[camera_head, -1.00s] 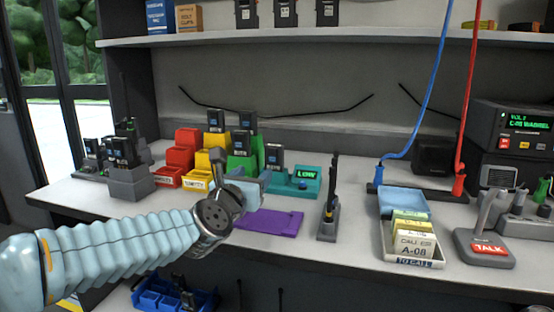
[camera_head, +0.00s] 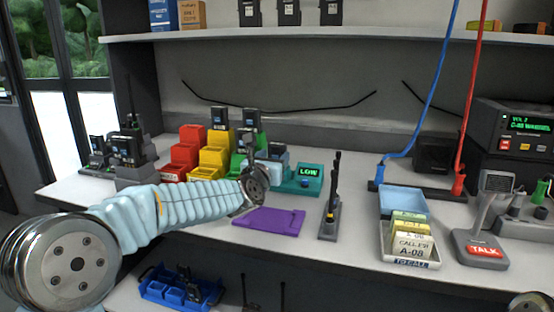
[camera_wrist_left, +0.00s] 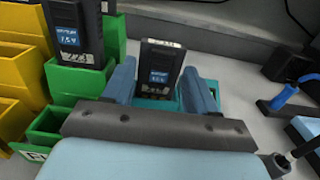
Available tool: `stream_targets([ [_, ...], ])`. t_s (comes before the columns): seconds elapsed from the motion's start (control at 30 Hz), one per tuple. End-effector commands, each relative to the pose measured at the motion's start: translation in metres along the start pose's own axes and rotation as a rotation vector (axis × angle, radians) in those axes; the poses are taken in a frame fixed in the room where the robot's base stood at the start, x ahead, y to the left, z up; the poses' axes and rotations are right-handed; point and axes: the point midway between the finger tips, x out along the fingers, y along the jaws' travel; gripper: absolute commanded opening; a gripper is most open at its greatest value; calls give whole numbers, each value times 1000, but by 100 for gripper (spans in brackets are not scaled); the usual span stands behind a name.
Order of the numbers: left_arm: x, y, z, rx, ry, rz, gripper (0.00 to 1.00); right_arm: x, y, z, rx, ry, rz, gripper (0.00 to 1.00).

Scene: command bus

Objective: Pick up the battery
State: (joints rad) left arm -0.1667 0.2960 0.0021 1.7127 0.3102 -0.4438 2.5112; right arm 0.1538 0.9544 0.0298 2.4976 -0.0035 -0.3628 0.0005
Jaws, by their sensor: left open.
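A black battery with a blue label (camera_wrist_left: 160,66) stands upright in the teal tester (camera_head: 308,180), whose small screen reads LOW. In the head view its top (camera_head: 278,150) shows just behind my left gripper (camera_head: 264,170). In the left wrist view my left gripper (camera_wrist_left: 161,82) is open, with one blue-grey finger on each side of this battery. I cannot tell whether the fingers touch it. Other similar batteries stand in the bins, one of them (camera_wrist_left: 75,32) in a green bin left of the gripper. My right gripper is not in view.
Red, yellow and green stepped bins (camera_head: 214,157) stand left of the tester. A purple mat (camera_head: 268,220) lies in front. A black handheld item in a grey stand (camera_head: 331,205) and a card tray (camera_head: 392,247) are to the right. A blue crate (camera_head: 160,288) sits below.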

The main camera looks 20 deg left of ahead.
Motion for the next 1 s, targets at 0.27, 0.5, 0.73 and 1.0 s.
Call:
stream_targets([
  [0.27,0,0,0,0,1,0,22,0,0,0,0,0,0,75],
  [0.5,0,0,0,0,0,0,0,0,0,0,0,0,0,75],
  [0.73,0,0,2,0,-1,0,0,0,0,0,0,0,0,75],
  [1.0,-1,0,35,-1,-3,0,0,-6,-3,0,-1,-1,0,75],
])
